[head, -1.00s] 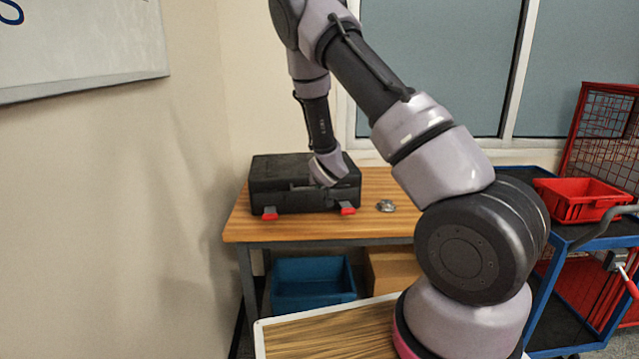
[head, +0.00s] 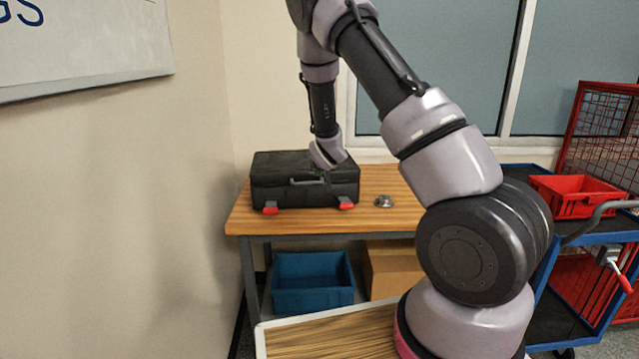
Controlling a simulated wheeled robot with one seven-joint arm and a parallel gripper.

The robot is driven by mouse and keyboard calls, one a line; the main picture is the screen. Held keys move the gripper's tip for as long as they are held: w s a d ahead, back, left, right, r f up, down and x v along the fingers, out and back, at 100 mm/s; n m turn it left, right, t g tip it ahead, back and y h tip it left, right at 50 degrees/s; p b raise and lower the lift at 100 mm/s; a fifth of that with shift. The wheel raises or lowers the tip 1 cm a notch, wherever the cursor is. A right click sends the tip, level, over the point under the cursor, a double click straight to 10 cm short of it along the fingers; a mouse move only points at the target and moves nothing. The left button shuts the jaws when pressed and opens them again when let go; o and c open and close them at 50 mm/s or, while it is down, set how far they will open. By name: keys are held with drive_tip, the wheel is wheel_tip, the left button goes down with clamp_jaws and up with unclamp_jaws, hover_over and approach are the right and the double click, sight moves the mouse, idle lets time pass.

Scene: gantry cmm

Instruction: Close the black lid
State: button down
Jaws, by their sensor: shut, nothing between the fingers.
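The black case (head: 290,195) stands on the wooden table, its front with a grey handle facing me. Its black lid (head: 280,163) lies down flat over the case; I see no clear gap along the front. Two red-tipped latches (head: 270,208) stick out low at the front. My gripper (head: 327,166) is at the right part of the lid, pointing down. It is shut and empty. The fingers are dark against the case and hard to make out, so I cannot tell whether they touch the lid.
A small metal object (head: 384,201) lies on the wooden table (head: 400,222) right of the case. Below are a blue bin (head: 312,285) and a cardboard box (head: 393,270). A blue trolley with a red tray (head: 577,196) stands at right. A wall is close on the left.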

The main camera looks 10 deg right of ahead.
drive_tip(key=s+f, duration=0.5)
drive_tip(key=s, duration=0.3)
drive_tip(key=s+d+r+m+g+y, duration=0.15)
drive_tip(key=s+r, duration=0.35)
drive_tip(key=r, duration=0.6)
drive_tip(key=s+r+m+g, duration=0.15)
drive_tip(key=s+r, duration=0.25)
drive_tip(key=r, duration=0.8)
drive_tip(key=s+r+y, duration=0.1)
drive_tip(key=s+r, duration=0.5)
drive_tip(key=s, duration=0.6)
drive_tip(key=s+r, duration=0.6)
drive_tip(key=s, duration=0.6)
drive_tip(key=shift+s+a+g+y, duration=0.2)
drive_tip(key=shift+a+g+y, duration=0.15)
drive_tip(key=shift+a+g, duration=0.05)
